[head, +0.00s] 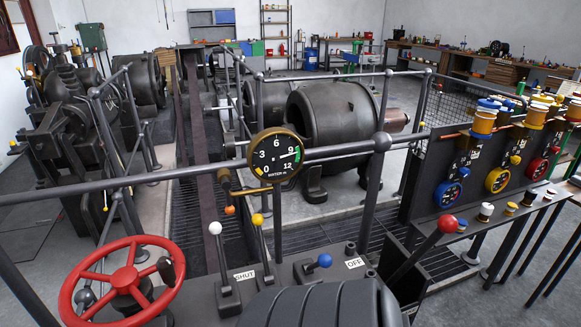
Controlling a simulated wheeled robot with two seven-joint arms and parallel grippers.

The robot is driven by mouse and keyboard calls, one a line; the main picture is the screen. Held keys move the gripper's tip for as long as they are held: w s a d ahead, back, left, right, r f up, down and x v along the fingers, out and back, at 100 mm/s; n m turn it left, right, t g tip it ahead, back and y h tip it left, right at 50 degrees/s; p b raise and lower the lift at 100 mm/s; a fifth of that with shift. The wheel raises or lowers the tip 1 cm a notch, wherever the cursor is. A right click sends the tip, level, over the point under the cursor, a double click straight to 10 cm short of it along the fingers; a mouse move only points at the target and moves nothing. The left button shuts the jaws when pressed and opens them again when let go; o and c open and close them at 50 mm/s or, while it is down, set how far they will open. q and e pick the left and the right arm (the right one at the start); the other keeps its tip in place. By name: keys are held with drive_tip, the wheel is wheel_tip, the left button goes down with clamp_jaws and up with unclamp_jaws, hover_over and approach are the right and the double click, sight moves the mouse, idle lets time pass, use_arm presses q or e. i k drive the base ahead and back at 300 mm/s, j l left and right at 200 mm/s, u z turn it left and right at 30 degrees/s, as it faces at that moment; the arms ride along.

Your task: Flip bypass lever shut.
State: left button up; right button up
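A control panel with several ball-topped levers stands in front of me in the head view. A white-knobbed lever (219,255) leans slightly left and away, beside a plate marked SHUT (244,275). A yellow-knobbed lever (262,243) stands close to its right, tilted away. A short blue-knobbed lever (318,264) leans right toward a plate marked OFF (355,264). A long red-knobbed lever (427,244) leans up to the right. No readable label names the bypass lever, so I cannot tell which it is. Neither of my grippers is in view.
A red handwheel (126,279) fills the lower left. A round gauge (277,155) hangs on the grey rail (340,150) beyond the levers. A dark ribbed shape (310,305) covers the bottom centre. Dials and spools (497,180) line the right panel. Large machines (335,120) stand behind.

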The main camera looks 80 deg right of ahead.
sight(324, 260)
drive_tip(key=z, duration=0.45)
drive_tip(key=k+z, duration=0.1)
drive_tip(key=z, duration=0.3)
drive_tip(key=k+z, duration=0.1)
drive_tip(key=z, duration=0.75)
drive_tip(key=k+z, duration=0.1)
drive_tip(key=z, duration=0.75)
drive_tip(key=k+l, duration=0.05)
